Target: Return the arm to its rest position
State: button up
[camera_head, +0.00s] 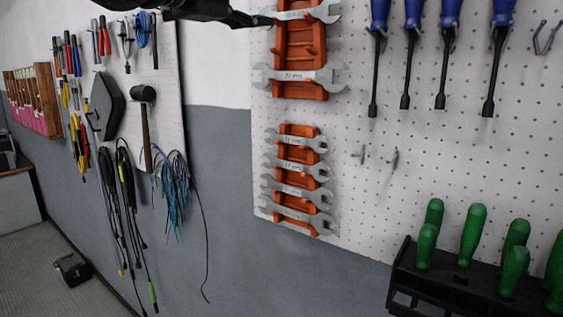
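A dark part of my arm, with what looks like my gripper (248,18) at its end, enters at the top edge, left of centre. Its narrow tip points right, towards the upper orange wrench rack (300,45), and overlaps the left end of a grey wrench (303,12) in the picture. I cannot tell whether it touches the wrench. Most of the arm is out of view above. The fingers are cut off and dark, so their opening and any held thing do not show clearly.
A white pegboard (440,170) fills the right side, with blue-handled screwdrivers (447,12) hanging on it. A lower orange rack (297,130) holds several wrenches. Green-handled tools (472,235) stand in a black holder (440,285) at lower right. Pliers, a mallet (144,95) and cables (175,190) hang at left.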

aim_at(292, 14)
jog(key=x, duration=0.9)
jog(key=shift+w+d+f, duration=0.1)
dwell(0.4)
